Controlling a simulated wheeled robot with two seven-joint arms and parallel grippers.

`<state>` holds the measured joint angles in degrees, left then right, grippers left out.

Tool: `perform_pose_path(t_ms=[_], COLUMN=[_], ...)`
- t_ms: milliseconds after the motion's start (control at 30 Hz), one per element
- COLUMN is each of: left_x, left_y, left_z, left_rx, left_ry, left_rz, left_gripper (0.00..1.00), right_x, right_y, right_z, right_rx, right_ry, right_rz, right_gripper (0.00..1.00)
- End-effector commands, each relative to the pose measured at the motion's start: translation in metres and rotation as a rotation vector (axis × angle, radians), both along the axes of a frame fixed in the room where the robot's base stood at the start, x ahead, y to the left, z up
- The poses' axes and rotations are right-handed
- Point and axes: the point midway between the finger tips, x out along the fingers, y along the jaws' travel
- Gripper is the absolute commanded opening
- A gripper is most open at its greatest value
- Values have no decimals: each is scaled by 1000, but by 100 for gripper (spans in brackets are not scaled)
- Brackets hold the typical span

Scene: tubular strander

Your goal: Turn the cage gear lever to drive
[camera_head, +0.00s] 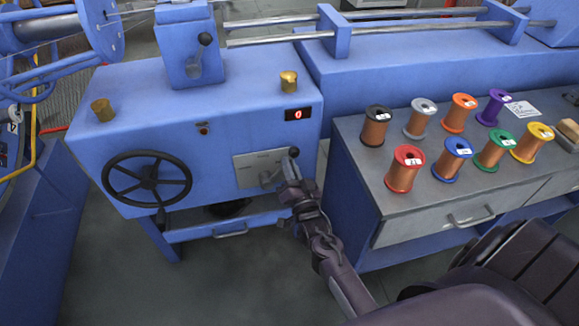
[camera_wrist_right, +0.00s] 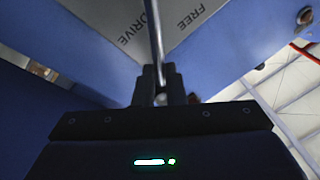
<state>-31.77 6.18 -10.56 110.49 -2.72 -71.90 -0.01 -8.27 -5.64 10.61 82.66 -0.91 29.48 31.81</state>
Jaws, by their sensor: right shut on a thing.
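The cage gear lever (camera_head: 270,176) stands on a grey plate (camera_head: 248,172) at the right of the blue cabinet's front, its black knob (camera_head: 294,152) up and to the right. There the rod lies between the printed words DRIVE (camera_wrist_right: 133,34) and FREE (camera_wrist_right: 188,19). My left gripper is out of view.
A black handwheel (camera_head: 147,179) is left of the plate, and a red display (camera_head: 298,114) reading 0 is above it. A grey-topped bench (camera_head: 365,180) with several wire spools stands close at the right of my right arm. Grey floor lies below.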

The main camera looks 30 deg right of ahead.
Motion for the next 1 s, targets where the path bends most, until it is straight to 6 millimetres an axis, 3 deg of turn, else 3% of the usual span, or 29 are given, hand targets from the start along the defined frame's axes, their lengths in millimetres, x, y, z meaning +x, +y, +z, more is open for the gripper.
perform_pose_path(t_ms=[133, 167, 333, 667, 1000], left_x=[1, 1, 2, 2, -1], left_y=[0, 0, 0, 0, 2], left_z=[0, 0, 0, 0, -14], left_rx=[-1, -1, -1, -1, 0], left_ry=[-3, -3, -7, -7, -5], left_rz=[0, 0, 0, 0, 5], left_gripper=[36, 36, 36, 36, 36], right_x=[-1, -1, -1, -5, -58], right_y=[-1, -1, -1, 1, 11], right_z=[-3, -3, -2, -3, -15], right_rx=[2, 2, 1, 0, 1], right_ry=[5, 5, 5, 3, 6], right_rz=[-4, -4, -3, -1, -2], right_gripper=[0, 13, 33, 33, 33])
